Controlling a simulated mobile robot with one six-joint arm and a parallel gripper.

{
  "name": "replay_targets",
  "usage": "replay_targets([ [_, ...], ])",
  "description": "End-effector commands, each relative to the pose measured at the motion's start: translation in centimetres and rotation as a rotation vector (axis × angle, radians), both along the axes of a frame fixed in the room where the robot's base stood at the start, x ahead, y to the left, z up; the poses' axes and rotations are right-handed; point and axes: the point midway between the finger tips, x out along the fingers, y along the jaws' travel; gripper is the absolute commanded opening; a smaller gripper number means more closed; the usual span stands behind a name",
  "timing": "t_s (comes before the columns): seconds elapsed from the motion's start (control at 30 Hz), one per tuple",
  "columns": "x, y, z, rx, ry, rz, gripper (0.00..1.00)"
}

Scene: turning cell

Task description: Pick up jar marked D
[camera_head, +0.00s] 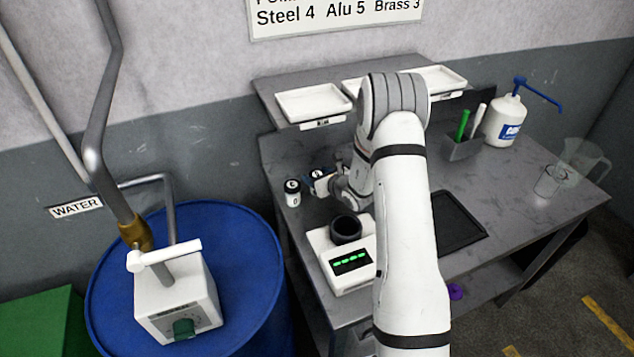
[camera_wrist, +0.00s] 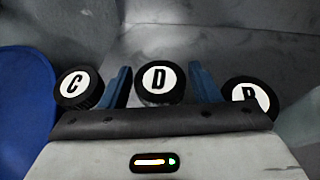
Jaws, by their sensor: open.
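The jar marked D (camera_wrist: 160,82) has a black lid with a white disc and a black letter D. In the wrist view it lies between the two blue fingers of my gripper (camera_wrist: 160,88), which is open. Gaps show between the lid and both fingers; whether the fingers are down at jar height I cannot tell. A jar marked C (camera_wrist: 75,86) is just left of the left finger. A jar marked B (camera_wrist: 249,97), partly hidden by my gripper, is just right of the right finger. In the head view, my gripper (camera_head: 322,184) is at the jars, partly hidden by my arm.
A white scale (camera_head: 340,283) with a dark round cup (camera_head: 346,229) stands nearer on the grey bench (camera_head: 520,210). White trays (camera_head: 313,103) sit on the back shelf. A blue drum (camera_head: 240,260) stands left of the bench. A pump bottle (camera_head: 503,120) stands at the right.

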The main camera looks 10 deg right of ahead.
Motion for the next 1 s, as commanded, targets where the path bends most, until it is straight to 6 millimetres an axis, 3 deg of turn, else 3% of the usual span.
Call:
replay_targets([
  [0.43, 0.0, 0.1, 0.0, 0.000, 0.000, 0.002, 0.21],
  [0.87, -0.2, 0.0, 0.3, -0.001, -0.001, 0.002, 0.21],
  [1.0, -0.4, 0.0, 1.6, -0.001, -0.005, 0.002, 0.21],
])
